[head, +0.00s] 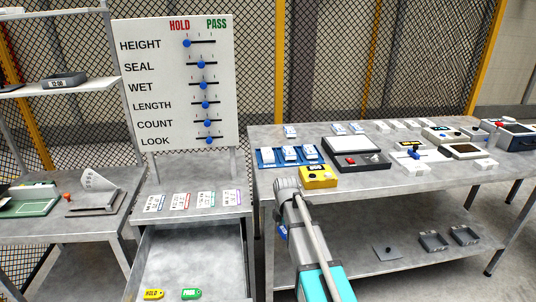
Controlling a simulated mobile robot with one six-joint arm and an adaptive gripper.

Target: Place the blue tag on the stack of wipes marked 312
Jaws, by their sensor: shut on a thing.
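A blue tag (282,232) hangs beside my forearm, in front of the right table's front edge and below its top. My gripper (281,223) is mostly hidden behind my arm and is shut on the blue tag. White stacks with blue marks, likely wipes, stand on the right table: a left one (267,155), a middle one (290,153) and a right one (310,152) in a blue tray (278,164). Others stand behind, one at the back left (290,131) and a pair (346,129) further right. Their numbers are too small to read, so I cannot tell which is 312.
A yellow device (318,177) and a dark tray (357,166) sit near the table's front. An open drawer (190,260) holds a yellow HOLD tag (152,294) and a green PASS tag (191,294). A slider board (180,80) stands behind several printed cards (180,202).

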